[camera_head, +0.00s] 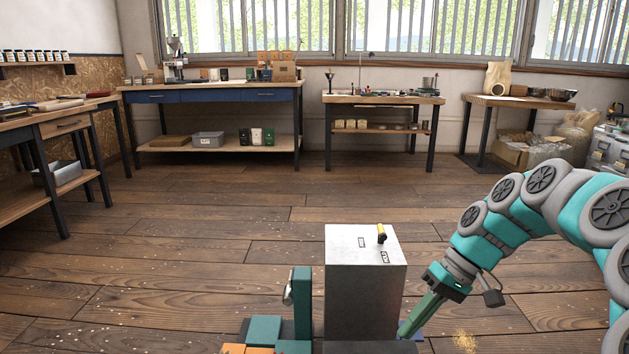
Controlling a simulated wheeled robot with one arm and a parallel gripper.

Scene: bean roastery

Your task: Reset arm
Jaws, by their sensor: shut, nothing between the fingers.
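My arm reaches in from the right edge and bends down toward the bottom middle of the view. My gripper (418,316) is at its end, pointing down and to the left, low beside the right side of my own grey body box. Its green fingers are together with nothing seen between them. The tips are partly hard to make out against the parts behind them.
Wide wooden floor (200,225) lies clear ahead. A long workbench (215,88) with blue drawers, a smaller table (382,99) and a corner table (520,101) stand along the back wall. Another bench (60,127) is at the left. A cardboard box (510,153) sits at right.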

